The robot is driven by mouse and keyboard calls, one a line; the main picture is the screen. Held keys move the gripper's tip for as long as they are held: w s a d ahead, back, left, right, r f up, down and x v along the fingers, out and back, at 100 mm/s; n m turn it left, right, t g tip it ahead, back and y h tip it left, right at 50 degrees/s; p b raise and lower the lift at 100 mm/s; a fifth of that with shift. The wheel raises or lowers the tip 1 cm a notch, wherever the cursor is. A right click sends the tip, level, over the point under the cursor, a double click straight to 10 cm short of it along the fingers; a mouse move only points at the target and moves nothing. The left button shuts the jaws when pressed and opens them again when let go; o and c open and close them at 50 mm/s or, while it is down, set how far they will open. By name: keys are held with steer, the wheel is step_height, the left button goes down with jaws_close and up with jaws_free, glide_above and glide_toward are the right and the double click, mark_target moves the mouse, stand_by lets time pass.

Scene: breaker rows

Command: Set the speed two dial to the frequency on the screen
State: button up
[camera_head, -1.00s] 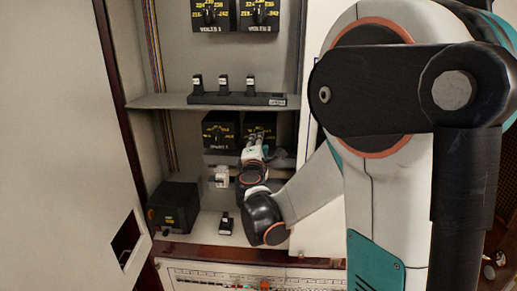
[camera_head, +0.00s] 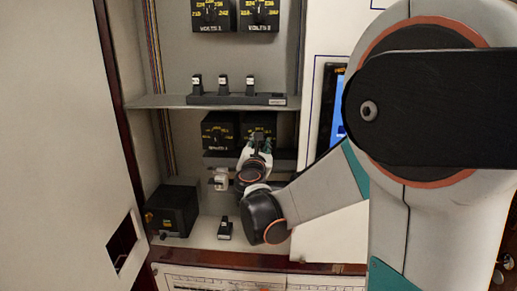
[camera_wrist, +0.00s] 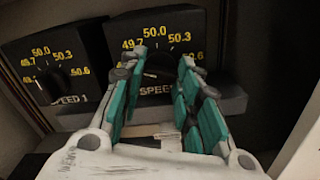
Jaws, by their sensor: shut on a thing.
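The speed two dial box (camera_wrist: 190,22) is black with yellow figures, including 50.0, 50.3 and 50.6, in an arc. Its dark knob (camera_wrist: 160,68) sits low on the face, partly hidden by my fingers; its pointer is hard to read. My gripper (camera_wrist: 162,72) is shut on this knob, with a teal-padded finger on each side. In the head view my gripper (camera_head: 258,143) is in front of the right-hand lower dial box (camera_head: 262,120). The blue screen (camera_head: 338,125) shows at the right, partly covered by my arm; its figure is not readable.
The speed one dial (camera_wrist: 45,70) stands close at the left. A ledge (camera_wrist: 225,102) runs below the dials. A shelf (camera_head: 155,101) with three switches (camera_head: 223,84) is above. The open cabinet door (camera_head: 60,140) is left, and a black box (camera_head: 172,210) sits lower left.

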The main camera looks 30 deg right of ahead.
steer(key=shift+n, duration=1)
steer(key=o, duration=1.1)
steer(key=shift+c, duration=0.2)
steer(key=v, duration=1.2)
steer(key=shift+s, duration=0.1)
